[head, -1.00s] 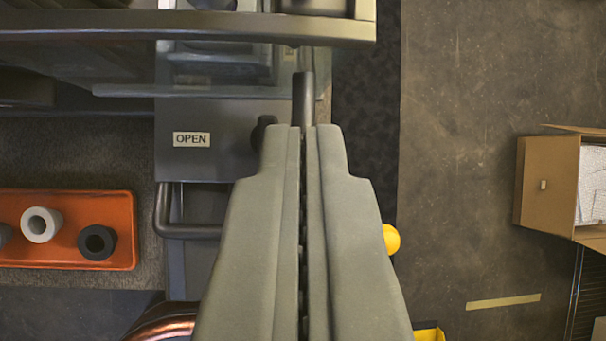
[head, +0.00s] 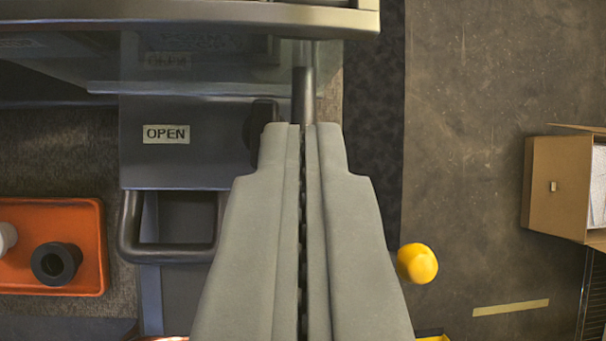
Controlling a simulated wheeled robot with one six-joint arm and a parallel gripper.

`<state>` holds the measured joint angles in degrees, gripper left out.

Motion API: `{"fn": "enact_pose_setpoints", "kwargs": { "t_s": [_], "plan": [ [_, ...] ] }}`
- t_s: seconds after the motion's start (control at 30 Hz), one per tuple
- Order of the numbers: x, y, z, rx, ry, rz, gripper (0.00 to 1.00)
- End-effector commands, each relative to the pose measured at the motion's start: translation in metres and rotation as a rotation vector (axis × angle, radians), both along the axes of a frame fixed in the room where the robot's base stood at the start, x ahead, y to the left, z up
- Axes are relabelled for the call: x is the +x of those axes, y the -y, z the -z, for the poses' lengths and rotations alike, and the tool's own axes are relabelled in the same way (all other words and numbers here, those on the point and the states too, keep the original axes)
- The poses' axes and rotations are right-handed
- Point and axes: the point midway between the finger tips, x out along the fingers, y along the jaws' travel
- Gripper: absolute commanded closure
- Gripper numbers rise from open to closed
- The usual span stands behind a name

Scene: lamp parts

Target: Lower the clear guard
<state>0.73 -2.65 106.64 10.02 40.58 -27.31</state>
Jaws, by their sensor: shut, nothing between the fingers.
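The clear guard (head: 225,62) is at the top of the view, a see-through panel with a thick grey bar along its upper side. A dark rod (head: 303,92) stands just beyond my fingertips; I cannot tell whether it belongs to the guard or whether my fingers touch it. My gripper (head: 303,128) points up the picture at the guard's right part, shut with nothing between its fingers. Its body hides what lies below it.
A grey panel labelled OPEN (head: 166,134) with a looped handle (head: 128,225) lies left of my gripper. An orange tray (head: 98,275) holds rolls at far left. A yellow ball (head: 417,263) is close on the right.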

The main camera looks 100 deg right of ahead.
Motion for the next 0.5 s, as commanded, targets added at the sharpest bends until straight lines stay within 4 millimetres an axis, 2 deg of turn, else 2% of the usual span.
{"fn": "enact_pose_setpoints", "kwargs": {
  "t_s": [0.03, 0.23, 0.37, 0.5],
  "plan": [
    [-0.001, 0.000, 0.008, 0.000, -0.015, -0.001, 1.00],
    [0.000, -0.001, 0.003, -0.001, -0.016, 0.000, 1.00],
    [0.002, -0.003, -0.015, -0.001, -0.009, -0.001, 1.00],
    [0.001, -0.006, -0.044, -0.001, 0.000, 0.001, 1.00]
  ]
}}
